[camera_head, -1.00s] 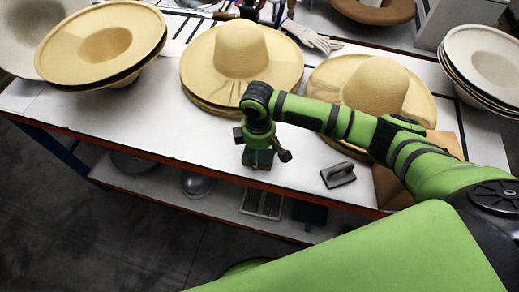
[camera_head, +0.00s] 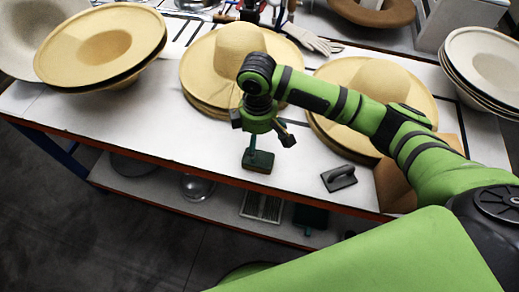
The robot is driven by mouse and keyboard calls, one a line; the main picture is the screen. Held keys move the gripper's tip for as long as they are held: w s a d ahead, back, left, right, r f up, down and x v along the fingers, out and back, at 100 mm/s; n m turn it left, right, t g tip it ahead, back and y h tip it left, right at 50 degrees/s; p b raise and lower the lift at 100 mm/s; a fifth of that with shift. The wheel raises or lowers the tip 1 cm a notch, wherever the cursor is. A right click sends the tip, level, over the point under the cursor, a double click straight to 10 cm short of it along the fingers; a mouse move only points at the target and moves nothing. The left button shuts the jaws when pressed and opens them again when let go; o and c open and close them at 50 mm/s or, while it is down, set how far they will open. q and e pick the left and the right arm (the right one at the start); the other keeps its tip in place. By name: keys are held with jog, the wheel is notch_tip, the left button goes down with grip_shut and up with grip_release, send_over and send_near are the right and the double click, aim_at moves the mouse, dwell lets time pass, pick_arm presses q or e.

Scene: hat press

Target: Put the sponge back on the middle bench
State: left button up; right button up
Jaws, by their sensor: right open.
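A dark green block with an upright handle (camera_head: 258,160), which appears to be the sponge, rests on the white-topped bench (camera_head: 150,128) near its front edge. A similar dark grey block with a handle (camera_head: 339,178) lies to its right, also near the edge. My right gripper (camera_head: 263,130) is just above the green block, with its fingers spread apart and nothing held between them. The top of the green block's handle is close under the gripper. My left gripper is not in view.
Straw-coloured hats (camera_head: 240,58) stand behind my gripper, and more hats (camera_head: 372,92) sit under my right arm. Stacked hats stand at the left (camera_head: 100,47) and right (camera_head: 485,65). Gloves (camera_head: 312,40) lie behind. A lower shelf (camera_head: 160,188) holds metal items. The bench's front left is clear.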

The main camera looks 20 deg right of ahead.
aim_at(258, 154)
jog(key=shift+r, duration=2.35)
jog(key=shift+a+f, duration=0.1)
